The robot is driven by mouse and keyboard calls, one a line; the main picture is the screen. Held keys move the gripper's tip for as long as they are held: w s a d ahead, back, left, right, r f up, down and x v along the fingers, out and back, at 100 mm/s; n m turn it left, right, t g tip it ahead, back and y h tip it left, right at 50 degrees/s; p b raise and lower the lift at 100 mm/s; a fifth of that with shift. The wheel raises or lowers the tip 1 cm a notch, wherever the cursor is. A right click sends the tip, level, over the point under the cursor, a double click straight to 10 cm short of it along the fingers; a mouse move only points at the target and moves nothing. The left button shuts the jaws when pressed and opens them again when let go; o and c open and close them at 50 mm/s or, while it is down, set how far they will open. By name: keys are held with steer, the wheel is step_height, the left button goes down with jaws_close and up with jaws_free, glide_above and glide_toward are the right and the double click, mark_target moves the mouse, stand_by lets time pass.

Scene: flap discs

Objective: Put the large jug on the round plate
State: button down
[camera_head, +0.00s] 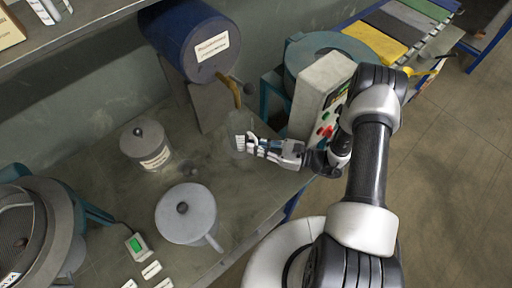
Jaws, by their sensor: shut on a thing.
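My gripper (244,144) is in the middle of the bench, its fingers pointing left. It is shut at the side of a faint, see-through vessel (238,124), which seems to be the large jug. The vessel looks upright, but its outline blends into the bench, and I cannot tell whether its base touches the surface. I cannot make out a plain round plate with certainty. A round grey lidded pan (194,227) with a dark knob and a side handle stands to the lower left of my gripper.
A lidded, labelled jar (155,160) stands left of my gripper. Behind are a blue drum (180,35) and a brown spout-like piece (229,87). A control box (315,95) with coloured buttons is close on the right. A green-screened device (135,246) is at lower left.

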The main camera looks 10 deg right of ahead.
steer(key=shift+f, duration=0.4)
steer(key=shift+f, duration=0.25)
steer(key=c, duration=1.7)
jaws_free()
steer(key=shift+r, duration=0.1)
steer(key=shift+r, duration=0.1)
steer(key=shift+d+r, duration=0.15)
steer(key=v, duration=1.1)
steer(key=shift+s+d+p, duration=0.15)
steer(key=shift+d+p, duration=0.15)
steer(key=shift+p, duration=0.05)
